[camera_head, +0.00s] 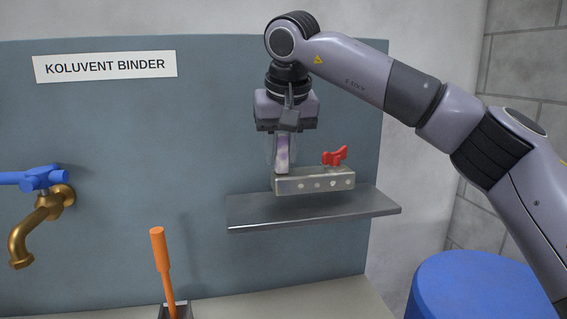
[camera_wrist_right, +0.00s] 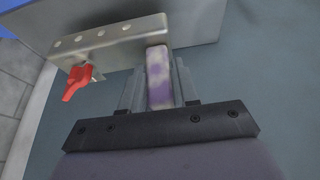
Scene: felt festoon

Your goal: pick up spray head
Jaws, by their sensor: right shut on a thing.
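The spray head (camera_head: 330,182) is a grey metal bar with a row of small round holes, a red tap lever (camera_head: 336,156) on top and a mottled purple-white upright grip (camera_head: 282,158). It is at the metal shelf (camera_head: 310,212); I cannot tell whether it touches the shelf. My right gripper (camera_head: 283,150) points down from above and is shut on the upright grip at the bar's left end. The right wrist view shows the grip (camera_wrist_right: 159,78) between the two fingers, with the bar (camera_wrist_right: 110,40) beyond the fingertips. My left gripper is not in view.
A brass tap (camera_head: 38,222) with a blue handle (camera_head: 40,179) is at the left. An orange-handled tool (camera_head: 162,262) stands upright at the counter. A blue drum (camera_head: 485,290) stands at lower right. A sign (camera_head: 105,66) reads KOLUVENT BINDER. The shelf's right end is bare.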

